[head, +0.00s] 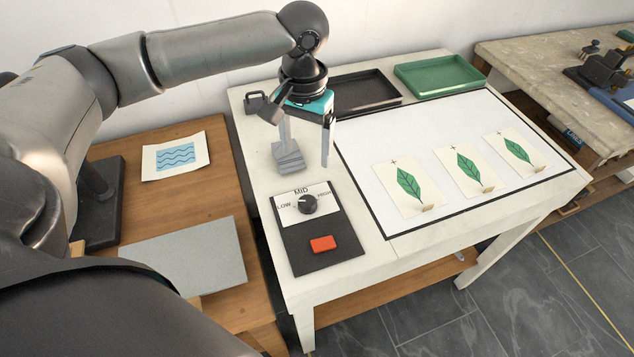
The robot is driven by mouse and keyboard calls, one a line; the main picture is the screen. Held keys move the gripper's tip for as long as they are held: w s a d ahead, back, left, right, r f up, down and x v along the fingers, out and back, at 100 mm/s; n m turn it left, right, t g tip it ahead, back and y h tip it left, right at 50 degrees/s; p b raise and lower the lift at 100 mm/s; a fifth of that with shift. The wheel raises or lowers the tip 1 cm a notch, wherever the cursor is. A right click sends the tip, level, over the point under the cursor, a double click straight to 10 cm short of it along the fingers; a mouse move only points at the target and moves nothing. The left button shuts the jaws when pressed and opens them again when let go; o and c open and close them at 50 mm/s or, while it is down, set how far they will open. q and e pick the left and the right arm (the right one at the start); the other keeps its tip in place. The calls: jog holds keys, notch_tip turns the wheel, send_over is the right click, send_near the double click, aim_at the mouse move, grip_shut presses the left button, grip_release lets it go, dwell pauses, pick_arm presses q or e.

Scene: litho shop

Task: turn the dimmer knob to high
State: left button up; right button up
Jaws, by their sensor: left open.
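The round black dimmer knob (307,204) sits on a white label marked LOW, MID and HIGH, on a dark control panel (297,255) at the left of the white light table (355,262). Its pointer looks turned toward LOW or MID; it is too small to be sure. A red button (322,244) is below the knob on the same panel. My left gripper (308,163) points down behind the panel, beyond the knob and apart from it. Its fingers are spread with nothing between them. My right gripper is not in view.
Three leaf prints, such as the near one (408,187), lie on the light table's bright surface. A black tray (352,107) and a green tray (440,88) stand at the back. A wooden table (140,209) is at left, and a stone-topped bench (540,62) is at right.

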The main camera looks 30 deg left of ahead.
pick_arm(q)
jog(key=b, duration=0.1)
send_over(307, 201)
notch_tip(307, 201, down, 6)
jog(key=shift+f, duration=0.1)
notch_tip(307, 201, down, 9)
jog(key=shift+r+b, duration=0.15)
jog(key=shift+b, duration=1)
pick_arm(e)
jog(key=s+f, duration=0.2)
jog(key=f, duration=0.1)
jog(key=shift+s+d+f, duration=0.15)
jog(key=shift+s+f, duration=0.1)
pick_arm(q)
jog(key=shift+c, duration=0.3)
grip_shut()
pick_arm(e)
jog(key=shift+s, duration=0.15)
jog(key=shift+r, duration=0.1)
